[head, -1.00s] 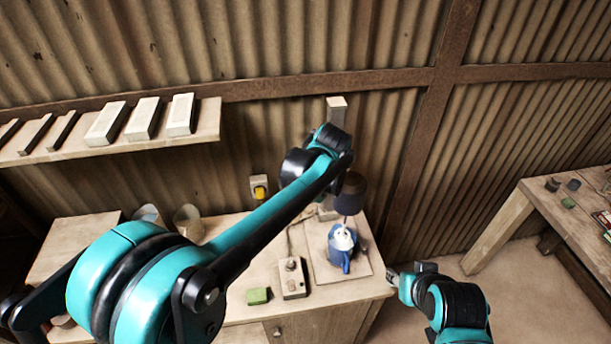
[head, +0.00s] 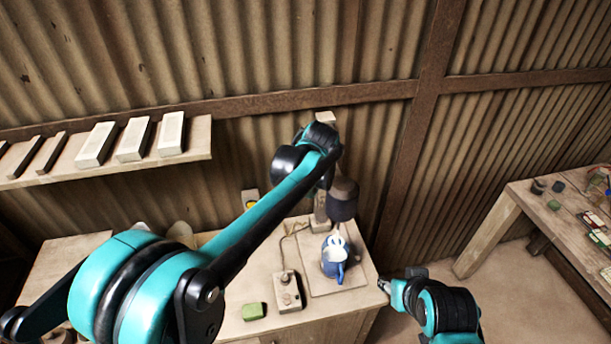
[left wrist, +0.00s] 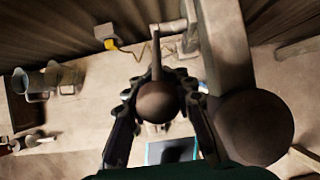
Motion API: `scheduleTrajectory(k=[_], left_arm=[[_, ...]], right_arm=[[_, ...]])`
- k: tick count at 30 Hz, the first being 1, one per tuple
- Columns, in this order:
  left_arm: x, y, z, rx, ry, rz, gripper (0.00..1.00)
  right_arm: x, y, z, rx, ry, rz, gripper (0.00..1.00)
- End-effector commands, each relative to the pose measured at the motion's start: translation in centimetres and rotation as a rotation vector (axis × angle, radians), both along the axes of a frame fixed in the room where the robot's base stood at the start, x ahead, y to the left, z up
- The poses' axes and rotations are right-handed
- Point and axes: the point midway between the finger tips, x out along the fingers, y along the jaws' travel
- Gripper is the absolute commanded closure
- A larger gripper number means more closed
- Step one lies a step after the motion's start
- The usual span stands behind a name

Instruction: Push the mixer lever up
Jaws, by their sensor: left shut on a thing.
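The mixer stands on the bench, with its dark motor head (head: 343,200) above a blue jug (head: 334,262). A pale whisk shows at the jug's mouth. The mixer lever ends in a round brown knob (left wrist: 157,102), with its thin rod running up in the left wrist view. My left gripper (left wrist: 158,92) is shut on this knob, one finger on each side. The mixer column (left wrist: 226,45) and motor head (left wrist: 250,128) are just right of it. In the head view my arm hides the lever and left gripper. My right gripper (head: 398,286) is beyond the bench's right edge, away from the mixer.
A switch box (head: 288,292) and a green block (head: 254,311) lie on the bench left of the jug. Glass mugs (left wrist: 66,77) stand further left. A shelf (head: 196,152) with pale blocks is on the wall. A second table (head: 510,222) stands at right.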

Motion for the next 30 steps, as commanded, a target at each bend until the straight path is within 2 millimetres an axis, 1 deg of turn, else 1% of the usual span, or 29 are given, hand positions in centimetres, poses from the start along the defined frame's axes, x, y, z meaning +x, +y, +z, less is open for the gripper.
scheduleTrajectory(k=[2,3,4,13,17,20,27,30], left_arm=[[0.3,0.1,0.4,0.003,-0.01,-0.002,1.0],[0.3,0.1,0.4,0.003,-0.01,-0.002,0.69],[0.3,0.1,0.4,0.003,-0.01,-0.002,0.67],[0.1,0.0,0.3,0.001,-0.006,-0.001,0.67],[-0.4,-0.1,1.0,0.001,-0.005,-0.001,0.67],[-1.3,-0.4,2.4,0.002,-0.005,-0.003,0.67],[-3.9,-1.2,7.0,0.001,-0.006,-0.004,0.67],[-4.8,-1.4,8.6,0.002,-0.007,-0.002,0.67]], right_arm=[[0.0,0.0,0.1,0.0,0.0,0.0,0.6],[0.0,0.0,0.1,0.0,0.0,0.0,0.6],[0.0,0.0,0.1,0.0,0.0,0.0,0.6],[0.0,0.0,0.0,0.0,0.0,0.0,0.6],[0.0,0.0,0.0,0.0,0.0,0.0,0.6],[0.0,0.0,0.0,0.0,0.0,0.0,0.6],[0.0,0.0,0.0,0.0,0.0,0.0,0.6],[0.0,0.0,0.0,0.0,0.0,0.0,0.6]])
